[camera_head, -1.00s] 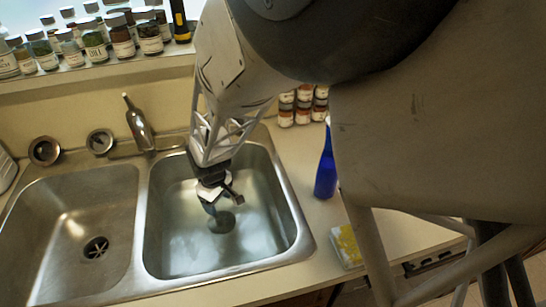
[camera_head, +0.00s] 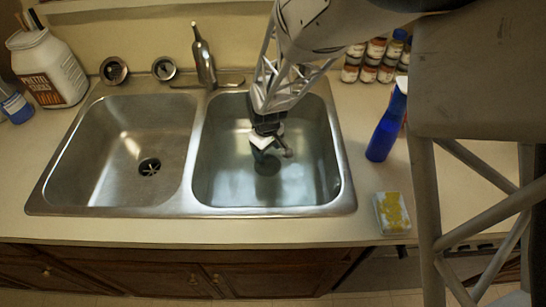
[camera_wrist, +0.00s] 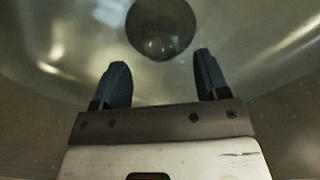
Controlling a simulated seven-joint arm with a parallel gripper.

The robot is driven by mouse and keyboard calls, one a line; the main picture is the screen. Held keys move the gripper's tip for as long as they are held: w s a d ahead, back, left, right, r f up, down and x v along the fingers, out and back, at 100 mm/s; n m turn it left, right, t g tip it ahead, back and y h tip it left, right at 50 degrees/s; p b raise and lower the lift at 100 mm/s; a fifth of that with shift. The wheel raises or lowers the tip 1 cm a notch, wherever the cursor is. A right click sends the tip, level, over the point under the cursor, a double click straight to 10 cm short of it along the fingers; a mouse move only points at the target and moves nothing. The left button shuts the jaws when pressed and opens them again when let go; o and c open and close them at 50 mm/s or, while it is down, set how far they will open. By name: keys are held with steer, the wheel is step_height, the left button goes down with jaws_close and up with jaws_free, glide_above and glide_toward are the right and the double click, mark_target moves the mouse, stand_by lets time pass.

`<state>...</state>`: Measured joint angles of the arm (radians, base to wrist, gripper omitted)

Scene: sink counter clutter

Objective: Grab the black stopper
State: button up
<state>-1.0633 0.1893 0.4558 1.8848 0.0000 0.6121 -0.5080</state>
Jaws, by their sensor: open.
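The black stopper (camera_head: 267,164) shows as a dark round shape low in the right sink basin (camera_head: 335,190). In the wrist view, the stopper (camera_wrist: 160,27) is at the top middle, ahead of my fingertips and centred between them. My gripper (camera_head: 272,149) hangs down into the right basin above the stopper and hides part of it in the head view. In the wrist view, my gripper (camera_wrist: 160,64) has its two blue-grey fingers wide apart with nothing between them. I see no contact with the stopper.
The right basin seems to hold water. The left basin (camera_head: 100,160) is empty, with an open drain (camera_head: 149,167). A faucet (camera_head: 204,58) stands behind the divider. A white jar (camera_head: 48,70) stands left.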

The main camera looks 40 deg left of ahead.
mark_target(267, 158)
steer(key=shift+f, duration=2.6)
steer(key=c, duration=1)
steer(key=shift+r, duration=0.2)
step_height(267, 158, up, 18)
steer(key=shift+s+f, duration=0.1)
steer(key=shift+f, duration=0.1)
